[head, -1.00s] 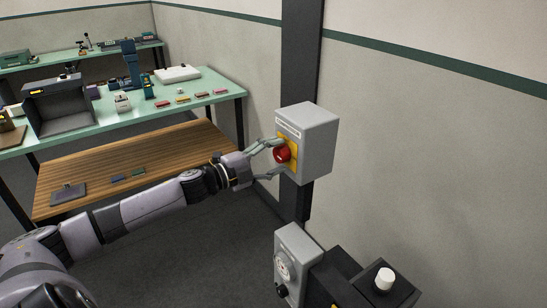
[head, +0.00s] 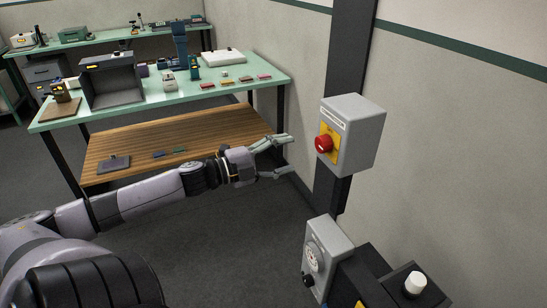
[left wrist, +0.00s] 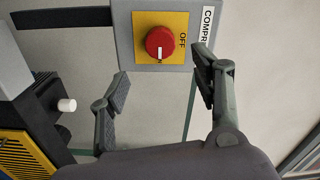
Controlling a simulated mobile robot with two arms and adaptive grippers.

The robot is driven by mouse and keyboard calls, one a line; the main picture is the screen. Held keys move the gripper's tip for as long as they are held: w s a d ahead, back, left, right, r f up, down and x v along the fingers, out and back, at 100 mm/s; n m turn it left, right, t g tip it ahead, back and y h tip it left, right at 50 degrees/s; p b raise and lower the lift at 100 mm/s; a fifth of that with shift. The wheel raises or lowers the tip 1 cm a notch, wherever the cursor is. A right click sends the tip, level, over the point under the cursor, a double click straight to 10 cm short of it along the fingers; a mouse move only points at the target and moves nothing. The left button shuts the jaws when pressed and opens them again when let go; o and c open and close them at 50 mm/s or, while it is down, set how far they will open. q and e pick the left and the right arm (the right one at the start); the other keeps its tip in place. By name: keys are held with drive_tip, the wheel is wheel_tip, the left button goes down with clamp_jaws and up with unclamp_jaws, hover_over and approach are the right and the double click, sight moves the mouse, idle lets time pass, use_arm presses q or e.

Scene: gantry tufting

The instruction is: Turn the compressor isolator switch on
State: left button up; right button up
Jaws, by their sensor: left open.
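The compressor isolator switch is a grey box (head: 362,137) on a dark post, with a red knob (head: 323,143) on a yellow plate. In the left wrist view the red knob (left wrist: 160,42) has a white mark pointing down the picture. "OFF" is printed on the plate right of the knob, and the label starting "COMPR" is partly hidden by a finger. My left gripper (head: 289,155) is open and empty, left of the knob and apart from it. In the left wrist view its fingers (left wrist: 161,72) are spread below the knob. My right gripper is not in view.
A second grey box with a dial (head: 314,257) and a dark unit with a white knob (head: 415,282) stand below the switch. A green-topped bench (head: 240,86) with several items and a wooden lower shelf (head: 215,135) is at the left. A wall is at the right.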

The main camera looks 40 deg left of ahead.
use_arm(q)
drive_tip(key=shift+v, duration=1.25)
